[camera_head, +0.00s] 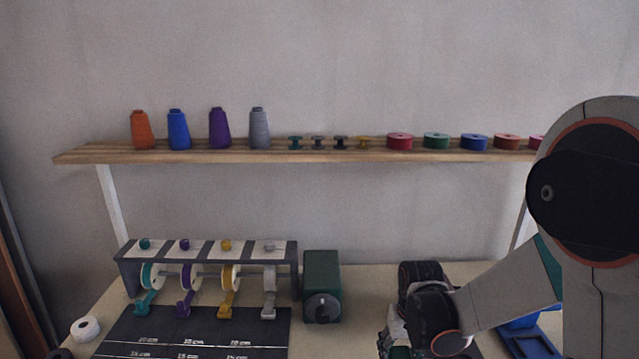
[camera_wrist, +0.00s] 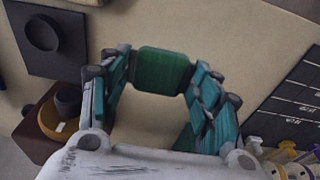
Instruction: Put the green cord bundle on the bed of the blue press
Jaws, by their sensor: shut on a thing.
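The green cord bundle (camera_wrist: 165,70) is a dark green rounded block between my fingertips in the wrist view. My gripper (camera_wrist: 160,78) is shut on it and holds it over the beige table. In the head view my gripper (camera_head: 395,347) is at the bottom, right of centre, cut by the frame edge, with a little green below it. The blue press (camera_head: 530,342) is at the lower right of the head view. My arm hides much of it, and its bed cannot be made out clearly.
A dark green box with a knob (camera_head: 322,288) stands left of my gripper. A spool rack (camera_head: 205,255) and black marked mat (camera_head: 190,335) lie farther left. A shelf (camera_head: 300,152) holds cones and spools.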

